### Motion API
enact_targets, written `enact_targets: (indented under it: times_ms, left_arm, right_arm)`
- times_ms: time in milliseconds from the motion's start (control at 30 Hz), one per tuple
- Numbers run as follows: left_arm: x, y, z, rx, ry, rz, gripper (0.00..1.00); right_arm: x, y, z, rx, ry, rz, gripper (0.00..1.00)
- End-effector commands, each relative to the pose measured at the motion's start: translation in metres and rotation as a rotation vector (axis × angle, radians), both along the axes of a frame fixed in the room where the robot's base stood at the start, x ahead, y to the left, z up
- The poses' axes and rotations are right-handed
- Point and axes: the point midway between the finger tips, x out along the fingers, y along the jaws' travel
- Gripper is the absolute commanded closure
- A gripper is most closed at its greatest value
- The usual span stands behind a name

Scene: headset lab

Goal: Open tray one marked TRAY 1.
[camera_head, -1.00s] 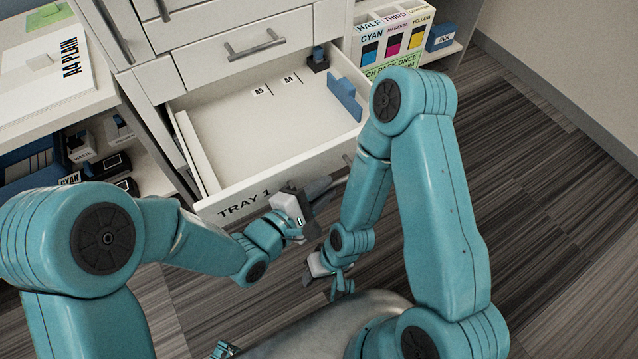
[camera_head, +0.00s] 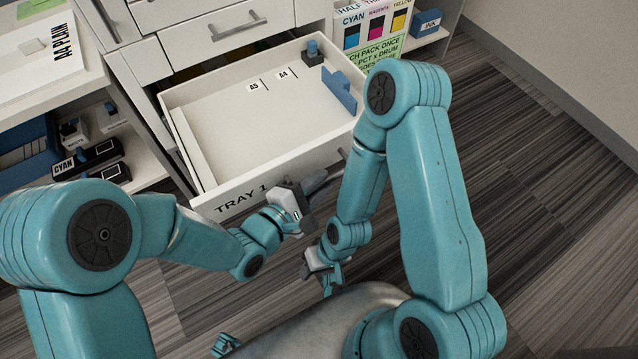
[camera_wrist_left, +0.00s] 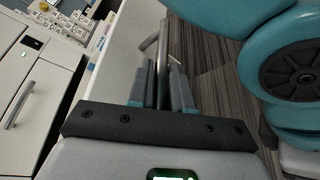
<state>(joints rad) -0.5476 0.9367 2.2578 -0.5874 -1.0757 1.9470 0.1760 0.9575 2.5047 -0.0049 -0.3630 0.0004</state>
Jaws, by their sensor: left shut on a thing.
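The white drawer marked TRAY 1 (camera_head: 250,125) stands well out from its cabinet in the head view. Its label is on the front panel. My left gripper (camera_head: 312,187) is at the right part of that front, shut on the drawer's handle; in the left wrist view the bar handle (camera_wrist_left: 162,50) runs between the two fingers (camera_wrist_left: 163,88). The grip is partly hidden in the head view by the wrist. My right gripper (camera_head: 325,275) hangs low in front of the drawer, apart from it; its jaws are too small to read.
A closed drawer with a bar handle (camera_head: 233,28) is above. Inside the open drawer are A5 and A4 marks and a blue guide (camera_head: 340,88). A shelf with cartons (camera_head: 90,155) stands left, a colour-cartridge box (camera_head: 370,30) right. Floor at right is clear.

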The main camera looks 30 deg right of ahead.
Motion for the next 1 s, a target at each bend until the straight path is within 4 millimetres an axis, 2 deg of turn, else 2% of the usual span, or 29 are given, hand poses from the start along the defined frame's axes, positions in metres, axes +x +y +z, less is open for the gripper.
enact_targets:
  times_ms: [200, 233, 300, 767, 867, 1000]
  left_arm:
    - [0.000, 0.000, -0.001, 0.001, 0.000, -0.001, 1.00]
    - [0.000, 0.000, -0.001, 0.001, 0.000, -0.001, 0.78]
    - [0.000, 0.000, 0.000, 0.001, 0.000, -0.001, 0.60]
    - [0.001, 0.001, 0.001, -0.001, 0.000, 0.001, 0.60]
    - [-0.002, 0.009, 0.003, 0.001, 0.001, 0.002, 0.60]
    - [-0.012, 0.035, 0.010, 0.001, 0.002, 0.005, 0.60]
  right_arm:
    - [0.000, 0.000, 0.000, 0.000, 0.000, 0.000, 0.57]
    - [0.000, 0.000, 0.000, 0.000, 0.000, 0.000, 0.57]
    - [0.000, 0.000, 0.000, 0.000, 0.000, 0.000, 0.57]
    - [0.000, 0.000, 0.000, 0.000, 0.000, 0.000, 0.57]
    - [0.000, 0.000, 0.003, 0.000, 0.000, 0.000, 0.57]
    - [0.000, 0.000, 0.009, 0.000, 0.000, 0.000, 0.57]
